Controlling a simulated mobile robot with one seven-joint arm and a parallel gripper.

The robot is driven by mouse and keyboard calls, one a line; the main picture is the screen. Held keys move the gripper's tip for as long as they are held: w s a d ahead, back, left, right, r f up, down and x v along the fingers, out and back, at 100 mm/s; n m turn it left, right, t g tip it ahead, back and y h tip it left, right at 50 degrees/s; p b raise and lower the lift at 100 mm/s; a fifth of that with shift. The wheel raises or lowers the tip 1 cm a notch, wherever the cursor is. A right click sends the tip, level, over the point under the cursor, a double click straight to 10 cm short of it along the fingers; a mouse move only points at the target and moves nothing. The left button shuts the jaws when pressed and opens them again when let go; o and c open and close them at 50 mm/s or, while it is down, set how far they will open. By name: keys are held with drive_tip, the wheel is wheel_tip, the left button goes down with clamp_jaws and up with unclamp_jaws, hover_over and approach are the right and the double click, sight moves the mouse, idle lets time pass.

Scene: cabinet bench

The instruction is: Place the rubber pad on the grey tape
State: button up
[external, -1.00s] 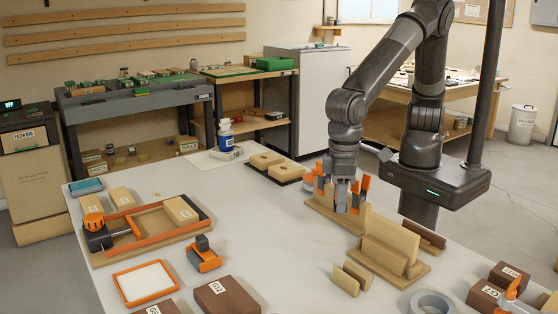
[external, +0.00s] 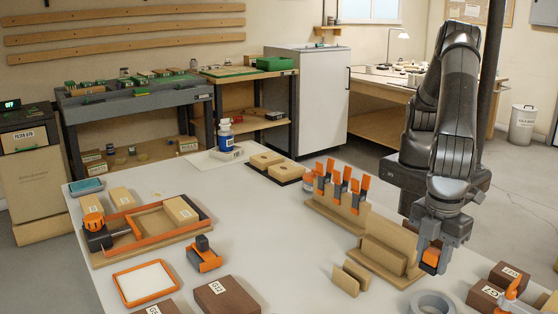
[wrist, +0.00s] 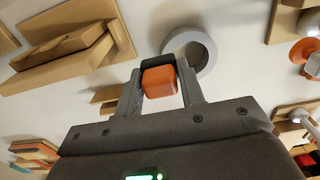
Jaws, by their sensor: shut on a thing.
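My gripper (external: 431,262) is shut on an orange block with a black part, which I take to be the rubber pad (external: 431,256). In the wrist view the pad (wrist: 160,82) sits between the two fingers of my gripper (wrist: 160,90). The grey tape (external: 417,301) is a ring lying flat at the bottom edge of the external view, below my gripper in the picture. The ring of tape (wrist: 210,50) also shows just beyond the pad in the wrist view. The pad is held in the air, apart from the tape.
A wooden rack (external: 395,278) with upright boards stands left of my gripper. Several orange-tipped clamps (external: 338,188) stand behind it. Dark brown blocks (external: 484,296) lie right of the tape, near an orange-handled tool (external: 513,291).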

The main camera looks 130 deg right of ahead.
sight(439, 253)
drive_tip(key=shift+a+f, duration=0.45)
drive_tip(key=shift+a, duration=0.1)
drive_tip(key=shift+f, duration=1.9)
drive_tip(key=shift+f, duration=0.15)
drive_tip(key=o, duration=1)
wheel_tip(439, 253, up, 12)
drive_tip(key=shift+r, duration=0.15)
